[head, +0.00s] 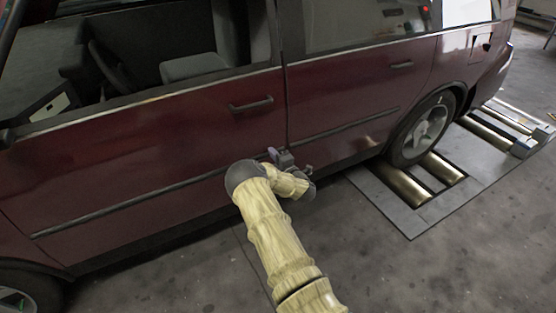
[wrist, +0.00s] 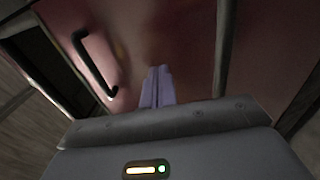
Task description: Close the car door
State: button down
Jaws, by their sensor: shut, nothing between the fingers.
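The dark red front car door (head: 140,135) fills the left of the head view, with a black handle (head: 250,104) near its rear edge. It looks flush or nearly flush with the rear door (head: 345,95); a dark seam runs between them. My gripper (head: 274,154) is low at the door's rear part, below the handle, by the side moulding. In the wrist view my gripper's shut, empty fingers (wrist: 157,82) point at the red panel, with the handle (wrist: 95,65) to their left. I cannot tell whether the fingertips touch the panel.
The front door's window is clear, showing a seat (head: 195,67) and steering wheel (head: 104,62). The rear wheel (head: 425,128) rests at metal rollers (head: 408,186) set in a floor plate (head: 385,205). The concrete floor (head: 455,265) at the lower right is free.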

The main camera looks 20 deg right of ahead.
jog(key=shift+s+f, duration=0.15)
jog(key=shift+s, duration=1.5)
jog(key=shift+w, duration=0.1)
jog(key=shift+d, duration=0.1)
